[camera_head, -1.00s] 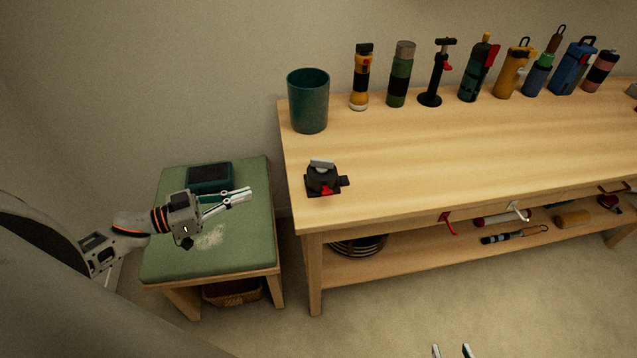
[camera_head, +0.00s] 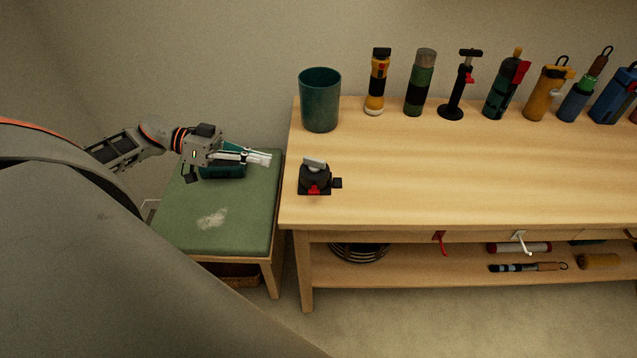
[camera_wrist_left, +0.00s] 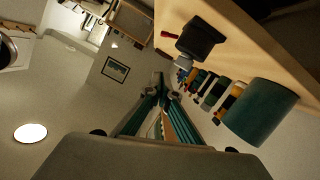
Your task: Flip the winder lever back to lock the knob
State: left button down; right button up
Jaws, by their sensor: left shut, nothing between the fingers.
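The winder (camera_head: 314,177) is a small black device with a grey piece on top, a red part at its front and a dark knob (camera_head: 337,183) on its right side. It stands near the left end of the wooden bench; which part is the lever is too small to tell. It also shows at the top of the left wrist view (camera_wrist_left: 201,36). My left gripper (camera_head: 267,158) is shut and empty, over the green stool to the left of the winder and apart from it. My right gripper is out of view.
A dark green cup (camera_head: 320,100) stands behind the winder, with a row of tools such as a yellow flashlight (camera_head: 376,82) along the bench's back. The bench top (camera_head: 430,185) right of the winder is clear.

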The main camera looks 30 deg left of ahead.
pick_arm(q)
jog(key=shift+w+d, duration=0.15)
jog(key=shift+d, duration=0.1)
send_over(314, 190)
jog(key=a, duration=0.3)
notch_tip(314, 190, down, 2)
jog(key=f, duration=0.2)
jog(key=shift+s+d+f, duration=0.2)
jog(key=shift+d+f, duration=0.05)
jog(key=shift+f, duration=0.05)
jog(key=shift+s+d+f, duration=0.1)
jog(key=shift+s+f, duration=0.15)
jog(key=shift+f, duration=0.5)
jog(key=shift+s+m+p, duration=0.1)
jog(key=shift+m+p, duration=0.2)
jog(key=shift+p, duration=0.05)
